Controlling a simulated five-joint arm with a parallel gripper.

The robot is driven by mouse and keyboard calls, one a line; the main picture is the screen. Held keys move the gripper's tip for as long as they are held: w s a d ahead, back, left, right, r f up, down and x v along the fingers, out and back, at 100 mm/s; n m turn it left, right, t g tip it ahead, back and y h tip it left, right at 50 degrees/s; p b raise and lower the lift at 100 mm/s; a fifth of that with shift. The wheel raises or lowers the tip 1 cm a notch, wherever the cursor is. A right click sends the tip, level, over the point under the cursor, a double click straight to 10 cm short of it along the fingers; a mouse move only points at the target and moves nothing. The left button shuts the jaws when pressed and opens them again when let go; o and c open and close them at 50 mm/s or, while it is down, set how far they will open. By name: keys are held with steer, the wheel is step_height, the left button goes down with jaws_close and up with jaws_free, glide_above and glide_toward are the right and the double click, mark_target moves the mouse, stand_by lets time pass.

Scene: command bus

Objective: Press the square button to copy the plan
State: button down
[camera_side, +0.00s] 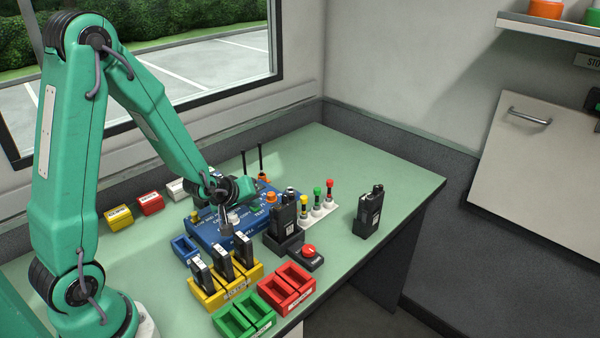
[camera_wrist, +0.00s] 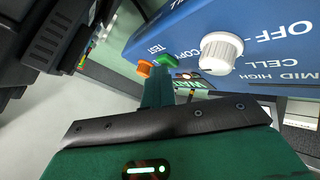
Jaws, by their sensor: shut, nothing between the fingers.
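The blue console (camera_side: 205,233) stands mid-table in the side view, partly hidden by my arm. In the wrist view its blue face (camera_wrist: 180,30) shows a white knob (camera_wrist: 221,52), a green button (camera_wrist: 167,61) by the word COPY and an orange button (camera_wrist: 144,68) by the word TEST. The green button looks block-shaped. My gripper (camera_side: 226,230) is shut and empty, pointing down over the console. In the wrist view a green part of my gripper (camera_wrist: 157,90) appears just below the two buttons in the picture; I cannot tell whether it touches either.
A black radio (camera_side: 284,218) stands in a holder right of the console, with a red push button (camera_side: 308,251) in front. Yellow (camera_side: 238,287), red (camera_side: 288,290) and green (camera_side: 245,318) trays line the front. Another radio (camera_side: 369,212) stands farther right, with free table around it.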

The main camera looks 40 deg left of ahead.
mark_target(252, 209)
steer(key=shift+s, duration=0.1)
steer(key=shift+r, duration=0.95)
steer(key=shift+r, duration=0.1)
steer(key=shift+w+r, duration=0.2)
steer(key=shift+r, duration=2.2)
